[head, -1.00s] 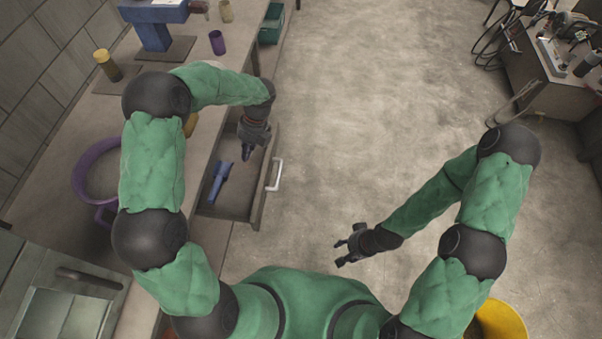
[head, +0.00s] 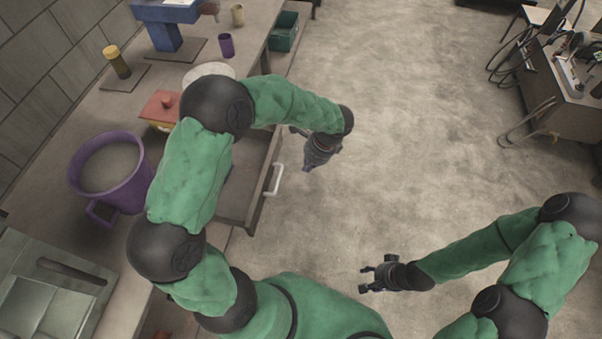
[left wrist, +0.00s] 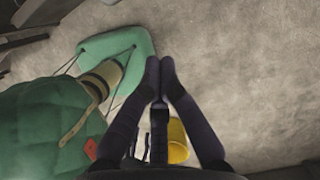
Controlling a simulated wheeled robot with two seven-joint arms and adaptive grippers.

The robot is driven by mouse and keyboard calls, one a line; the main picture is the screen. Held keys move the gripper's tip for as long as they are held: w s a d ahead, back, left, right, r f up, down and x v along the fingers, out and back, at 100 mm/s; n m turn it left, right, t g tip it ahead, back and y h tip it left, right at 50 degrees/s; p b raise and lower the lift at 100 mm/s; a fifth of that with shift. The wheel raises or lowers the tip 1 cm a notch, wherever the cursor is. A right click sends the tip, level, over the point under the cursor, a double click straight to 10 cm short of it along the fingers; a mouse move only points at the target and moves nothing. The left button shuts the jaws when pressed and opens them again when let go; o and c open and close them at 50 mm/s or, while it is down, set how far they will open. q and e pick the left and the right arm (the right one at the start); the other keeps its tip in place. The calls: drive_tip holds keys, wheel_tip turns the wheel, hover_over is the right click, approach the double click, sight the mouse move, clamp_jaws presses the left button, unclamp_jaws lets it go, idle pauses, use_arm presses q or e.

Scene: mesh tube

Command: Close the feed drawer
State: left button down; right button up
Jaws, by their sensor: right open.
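The feed drawer (head: 238,200) sticks out from the bench on the left, with a white handle (head: 275,180) on its front. My left arm hides part of its inside. My left gripper (head: 312,163) is over the floor, to the right of the drawer front and apart from the handle. In the left wrist view its two fingertips (left wrist: 160,72) are together with nothing seen between them. My right gripper (head: 372,279) is open and empty over the floor, well to the right of the drawer.
A purple bucket (head: 130,183), a red-lidded container (head: 160,106), a yellow-topped jar (head: 117,63) and a purple cup (head: 227,45) stand on the bench. A green bin (head: 284,33) is at its far end. A yellow bucket (left wrist: 178,140) shows in the left wrist view. The central floor is clear.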

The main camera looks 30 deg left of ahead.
use_arm(q)
drive_tip(key=s+a+f+b, duration=0.1)
drive_tip(key=a+f+b, duration=0.3)
drive_tip(key=f, duration=0.6)
drive_tip(key=a, duration=0.2)
drive_tip(key=shift+s+a, duration=0.3)
drive_tip(key=shift+s, duration=0.05)
drive_tip(key=shift+a, duration=0.15)
drive_tip(key=p, duration=0.3)
hover_over(230, 175)
drive_tip(key=d, duration=0.2)
drive_tip(key=shift+w+a, duration=0.15)
drive_tip(key=shift+a, duration=0.1)
drive_tip(key=shift+d, duration=0.1)
